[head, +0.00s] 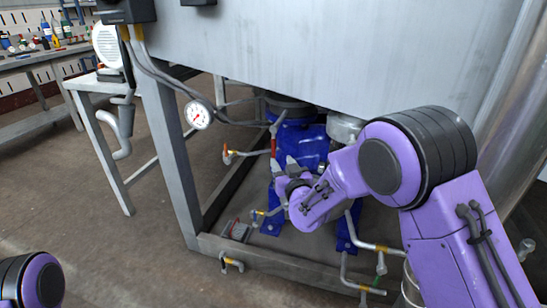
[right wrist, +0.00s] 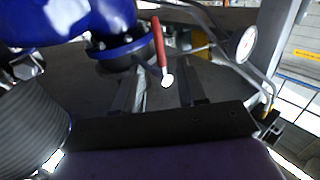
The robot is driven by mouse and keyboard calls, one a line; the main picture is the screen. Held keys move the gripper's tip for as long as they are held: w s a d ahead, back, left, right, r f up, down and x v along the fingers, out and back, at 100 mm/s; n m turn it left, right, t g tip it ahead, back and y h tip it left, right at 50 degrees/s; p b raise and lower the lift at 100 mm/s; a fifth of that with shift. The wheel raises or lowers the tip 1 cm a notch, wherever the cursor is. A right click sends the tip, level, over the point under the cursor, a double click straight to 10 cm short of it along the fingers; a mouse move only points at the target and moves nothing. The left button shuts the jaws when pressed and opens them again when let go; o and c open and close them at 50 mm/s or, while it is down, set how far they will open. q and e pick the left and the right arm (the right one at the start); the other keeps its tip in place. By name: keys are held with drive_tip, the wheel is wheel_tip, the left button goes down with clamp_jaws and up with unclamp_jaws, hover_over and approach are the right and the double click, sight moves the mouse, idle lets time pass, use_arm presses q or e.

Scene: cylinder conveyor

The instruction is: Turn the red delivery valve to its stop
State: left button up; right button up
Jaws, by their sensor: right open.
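The red valve lever (head: 273,147) stands upright in front of the blue pump (head: 302,140), under the large grey tank. It also shows in the right wrist view (right wrist: 158,44), hanging beside a dark blue flange and ending in a pale round tip. My right gripper (head: 284,165) is open, just below the lever in the head view, in front of the pump. I cannot tell whether a finger touches the lever. My left gripper is out of view; only a piece of my left arm shows at the bottom left.
A round gauge (head: 198,115) hangs on the frame left of the pump. A smaller pipe with a red-tipped valve (head: 227,155) runs beside it. Grey frame legs and a low beam (head: 300,268) enclose the pump. Pipes with yellow bands (head: 375,247) stand at the lower right. The floor at left is clear.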

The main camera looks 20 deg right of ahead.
sight(275, 150)
drive_tip(key=w+b, duration=0.2)
drive_tip(key=w, duration=0.8)
drive_tip(key=shift+d+f, duration=0.1)
clamp_jaws()
